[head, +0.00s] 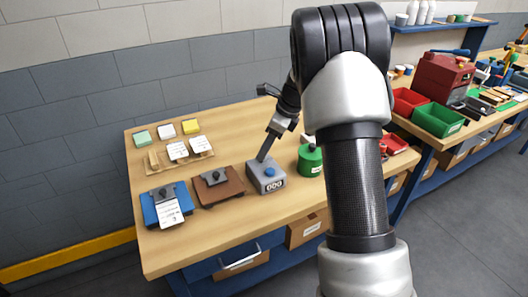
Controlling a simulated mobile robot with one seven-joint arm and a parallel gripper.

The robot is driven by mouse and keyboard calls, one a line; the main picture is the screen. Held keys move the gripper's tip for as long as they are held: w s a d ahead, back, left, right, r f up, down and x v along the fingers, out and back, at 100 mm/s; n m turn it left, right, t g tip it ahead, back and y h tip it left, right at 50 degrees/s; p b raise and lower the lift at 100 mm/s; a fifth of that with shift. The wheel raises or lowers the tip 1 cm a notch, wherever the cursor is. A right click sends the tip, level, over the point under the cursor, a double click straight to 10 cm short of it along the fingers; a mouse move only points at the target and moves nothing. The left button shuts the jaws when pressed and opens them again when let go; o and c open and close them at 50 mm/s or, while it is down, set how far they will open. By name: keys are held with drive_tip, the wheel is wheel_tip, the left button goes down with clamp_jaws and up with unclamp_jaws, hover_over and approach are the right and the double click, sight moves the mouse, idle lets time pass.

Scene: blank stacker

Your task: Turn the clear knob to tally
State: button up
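A grey tally counter box (258,187) sits on the wooden table and its front display (274,186) seems to read 000. A round blue knob or button (269,172) is on its upper face; whether it is the clear knob I cannot tell. My gripper (263,157) points down at the back of the counter's top, behind the blue part. It is very close to the box, but contact is not clear. Its fingers look narrow and close together, and the gap between them cannot be made out.
A blue fixture (153,211) with a white card and a brown fixture (222,193) stand left of the counter. A green round container (309,160) stands to its right, beside my arm. White cards lie on a wooden rack (196,164) behind. The table's front strip is clear.

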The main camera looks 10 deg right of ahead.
drive_tip(key=shift+x, duration=0.9)
drive_tip(key=shift+c, duration=0.4)
clamp_jaws()
drive_tip(key=shift+r, duration=0.1)
